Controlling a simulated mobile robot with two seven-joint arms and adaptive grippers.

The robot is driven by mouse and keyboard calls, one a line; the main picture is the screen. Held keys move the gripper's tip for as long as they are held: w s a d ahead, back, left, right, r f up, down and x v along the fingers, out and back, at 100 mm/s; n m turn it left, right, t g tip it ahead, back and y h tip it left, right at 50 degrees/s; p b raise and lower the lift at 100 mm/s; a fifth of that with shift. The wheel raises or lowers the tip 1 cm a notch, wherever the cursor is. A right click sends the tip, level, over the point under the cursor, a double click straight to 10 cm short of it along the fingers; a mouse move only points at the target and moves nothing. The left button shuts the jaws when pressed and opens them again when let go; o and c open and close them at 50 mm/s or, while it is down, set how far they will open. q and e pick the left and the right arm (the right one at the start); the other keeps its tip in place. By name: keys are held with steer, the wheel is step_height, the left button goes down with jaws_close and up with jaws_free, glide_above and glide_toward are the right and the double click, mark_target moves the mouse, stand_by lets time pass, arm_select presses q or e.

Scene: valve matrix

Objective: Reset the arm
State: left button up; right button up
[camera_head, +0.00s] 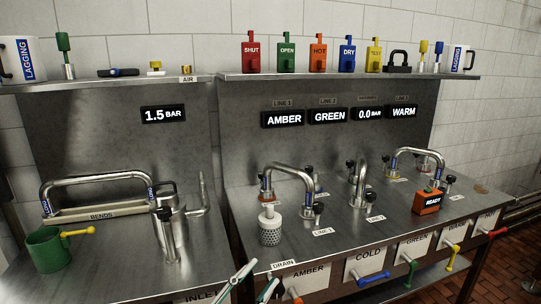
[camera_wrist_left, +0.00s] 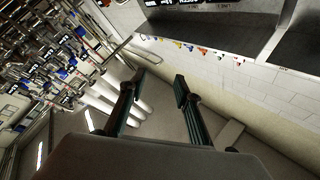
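My left gripper (camera_head: 264,273) shows at the bottom edge of the head view, in front of the steel bench. Its two dark green fingers are spread apart with nothing between them. The left wrist view also shows the left gripper (camera_wrist_left: 159,80) open and empty, with floor and wall behind its fingers. Most of the left arm is out of the head view. My right gripper is in neither view.
The steel bench (camera_head: 335,215) carries bent pipes, a white perforated cylinder (camera_head: 270,230) and an orange READY box (camera_head: 427,202). A green mug (camera_head: 47,250) stands at left. Coloured valve handles, such as the blue one (camera_head: 372,279), line the front. Tagged blocks stand on the shelf (camera_head: 340,76).

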arm_select(q)
steer(key=s+a+f+n+g+y, duration=0.1)
steer(key=s+a+f+n+y, duration=0.3)
steer(key=f, duration=0.7)
steer(key=s+a+f+n+g+y, duration=0.1)
steer(key=a+f+n+y, duration=0.4)
steer(key=f, duration=0.5)
steer(key=s+a+f+n+g+y, duration=0.2)
steer(key=s+a+f, duration=0.6)
steer(key=s+f, duration=0.5)
steer(key=f+g+y, duration=0.1)
steer(key=f+g, duration=0.1)
steer(key=shift+s+a+n+g, duration=0.2)
steer(key=shift+n+g, duration=0.1)
steer(key=shift+n, duration=0.1)
steer(key=shift+r, duration=0.1)
